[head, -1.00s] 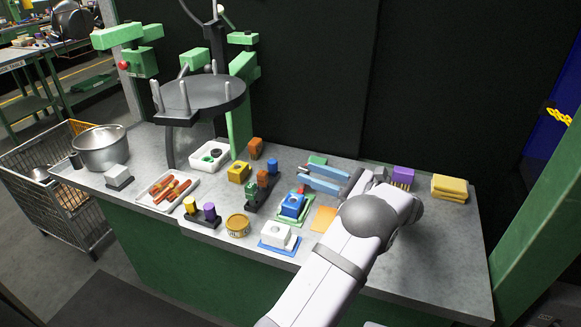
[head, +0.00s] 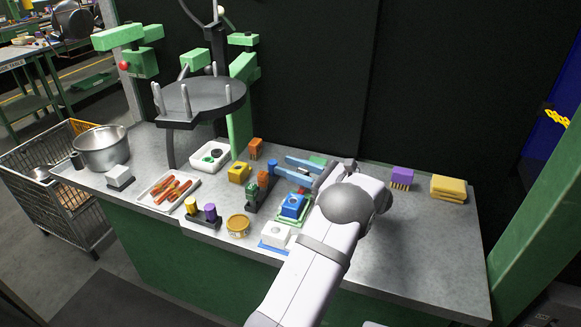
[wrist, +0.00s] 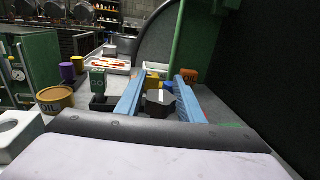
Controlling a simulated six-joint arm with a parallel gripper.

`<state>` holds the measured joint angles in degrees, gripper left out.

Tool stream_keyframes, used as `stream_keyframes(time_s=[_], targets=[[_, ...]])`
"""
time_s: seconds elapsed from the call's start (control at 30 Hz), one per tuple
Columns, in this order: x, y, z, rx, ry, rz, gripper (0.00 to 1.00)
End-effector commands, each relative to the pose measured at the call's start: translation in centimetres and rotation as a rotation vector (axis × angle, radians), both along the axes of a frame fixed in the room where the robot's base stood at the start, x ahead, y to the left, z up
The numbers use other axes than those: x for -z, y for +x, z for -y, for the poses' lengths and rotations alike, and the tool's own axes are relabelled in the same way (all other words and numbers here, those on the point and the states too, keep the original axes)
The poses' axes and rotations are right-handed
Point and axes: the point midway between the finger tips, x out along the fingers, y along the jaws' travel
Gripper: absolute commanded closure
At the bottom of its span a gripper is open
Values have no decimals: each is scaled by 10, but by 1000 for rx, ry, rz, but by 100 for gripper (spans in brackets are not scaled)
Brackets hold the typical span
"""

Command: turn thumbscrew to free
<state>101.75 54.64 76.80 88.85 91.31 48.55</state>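My gripper (head: 281,167) is over the middle of the bench, pointing left and back. In the wrist view its two blue fingers (wrist: 160,80) are apart. A dark faceted knob-like piece with a white stripe (wrist: 160,98) shows between them; it may be the thumbscrew, but I cannot tell. No contact between it and the fingers is clear. Beyond it are a blue cylinder (head: 272,165), a yellow block (head: 238,172) and an orange block (head: 255,148). In the head view no thumbscrew can be picked out, and my wrist hides part of the bench.
A dark holder with green and orange pieces (head: 251,194) stands left of my gripper. A blue block (head: 293,205) on a green base lies below my fingers. A round grey rack (head: 200,97) stands at the back left. The bench's right front is clear.

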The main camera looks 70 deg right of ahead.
Motion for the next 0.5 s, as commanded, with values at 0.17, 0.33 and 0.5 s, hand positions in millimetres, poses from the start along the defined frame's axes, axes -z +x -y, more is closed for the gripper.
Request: stream_keyframes(time_s=[0.17, 0.33, 0.5], targets=[[0, 0, 0, 0, 0, 0, 66], [0, 0, 0, 0, 0, 0, 94], [0, 0, 0, -4, 0, 0, 96]])
